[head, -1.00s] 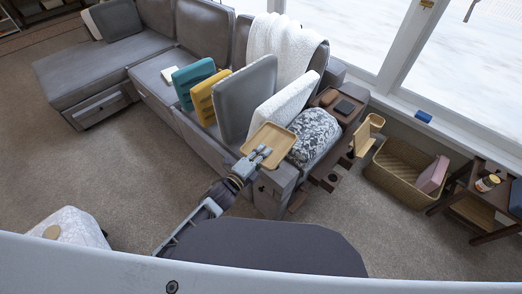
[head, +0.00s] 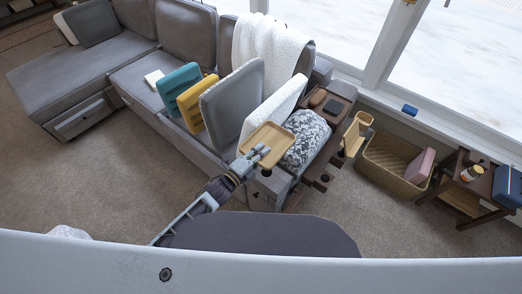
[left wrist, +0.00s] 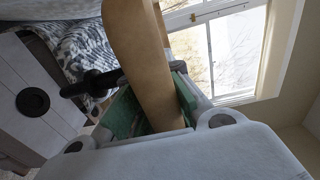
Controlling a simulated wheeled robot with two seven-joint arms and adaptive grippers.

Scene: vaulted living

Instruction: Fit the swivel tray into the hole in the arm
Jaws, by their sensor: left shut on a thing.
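The swivel tray (head: 266,139) is a small, pale wooden board with a raised rim. My left gripper (head: 254,155) is shut on its near edge and holds it over the near end of the sofa arm (head: 283,184). In the left wrist view the tray (left wrist: 140,55) stands edge-on between the green-padded fingers (left wrist: 155,112). A black stem (left wrist: 95,84) juts out beside it. A dark round hole (head: 267,172) is in the grey arm top, just below the tray in the head view; the hole (left wrist: 33,101) also shows at left in the wrist view. Stem and hole are apart. My right gripper is out of view.
A patterned grey-white cushion (head: 306,135) and a white cushion (head: 272,108) stand close behind the tray. A dark wood stand (head: 333,122) with another pale wooden piece (head: 352,135) is to the right. A wicker basket (head: 383,178) and side table (head: 470,190) are farther right.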

